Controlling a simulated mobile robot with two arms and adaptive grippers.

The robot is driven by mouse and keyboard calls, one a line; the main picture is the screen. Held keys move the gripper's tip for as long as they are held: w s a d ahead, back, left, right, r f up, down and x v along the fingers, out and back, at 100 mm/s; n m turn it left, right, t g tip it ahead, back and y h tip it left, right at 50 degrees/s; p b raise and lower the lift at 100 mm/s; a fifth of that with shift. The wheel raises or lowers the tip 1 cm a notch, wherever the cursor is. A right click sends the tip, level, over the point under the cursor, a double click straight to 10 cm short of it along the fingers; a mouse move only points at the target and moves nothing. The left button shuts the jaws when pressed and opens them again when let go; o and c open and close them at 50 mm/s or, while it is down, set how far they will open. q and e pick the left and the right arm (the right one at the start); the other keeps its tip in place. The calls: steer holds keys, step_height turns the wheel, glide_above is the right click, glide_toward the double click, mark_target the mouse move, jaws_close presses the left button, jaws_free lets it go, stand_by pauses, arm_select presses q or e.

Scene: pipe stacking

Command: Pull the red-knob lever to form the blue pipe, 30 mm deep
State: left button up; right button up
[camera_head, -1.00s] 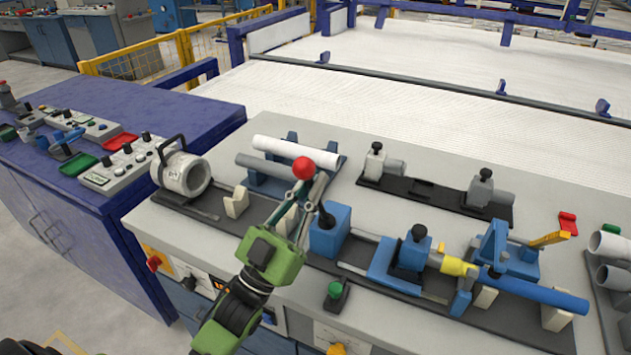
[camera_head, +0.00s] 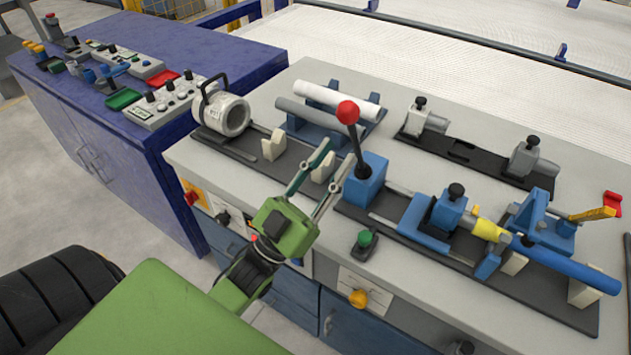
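The red-knob lever (camera_head: 348,112) stands on a blue block on the bench, its dark rod leaning a little left. My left gripper (camera_head: 338,166) is open just left of the lever and below the knob, its fingers spread and empty. The fingers look apart from the rod, though depth is hard to judge. The blue pipe (camera_head: 570,265) lies along the right part of the fixture, with a yellow piece (camera_head: 488,230) at its left end, facing a blue clamp carriage (camera_head: 437,218). My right gripper is out of the picture.
A white pipe (camera_head: 335,98) and a grey pipe rest on a blue rack behind the lever. A large grey ring fixture (camera_head: 222,115) stands left. A green-button post (camera_head: 365,240) stands at the bench front. A blue cabinet with control boxes is at far left.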

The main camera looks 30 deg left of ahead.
arm_select(q)
steer(key=v, duration=0.6)
steer(key=shift+s+f, duration=0.1)
stand_by(0.4)
